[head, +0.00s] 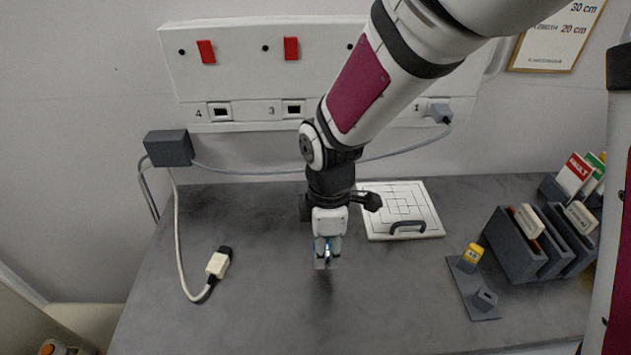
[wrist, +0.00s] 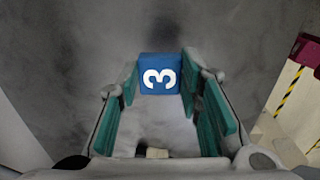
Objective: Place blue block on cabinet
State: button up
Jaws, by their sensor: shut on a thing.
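The blue block (wrist: 160,73) shows a white 3 on its face in the wrist view. My gripper (head: 327,262) points down over the middle of the grey work surface and is shut on the block, with a teal finger pad on either side. In the head view only a small bit of blue shows between the fingers. A dark shadow lies on the surface below, and the block appears held a little above it. No separate cabinet can be told apart from the grey top (head: 260,310).
A white panel with a handle (head: 405,215) lies behind my gripper to the right. A white plug on a cable (head: 218,263) lies to the left. A yellow block (head: 472,254) stands on a grey holder, near a dark rack (head: 512,248). The front middle is clear.

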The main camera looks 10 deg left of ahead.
send_over(299, 245)
jog(key=shift+d+f, duration=0.1)
jog(key=shift+f, duration=0.3)
jog(key=shift+f+p, duration=0.35)
jog(key=shift+f, duration=1.4)
jog(key=shift+f, duration=0.15)
jog(key=o, duration=1.1)
jog(key=shift+o, duration=0.3)
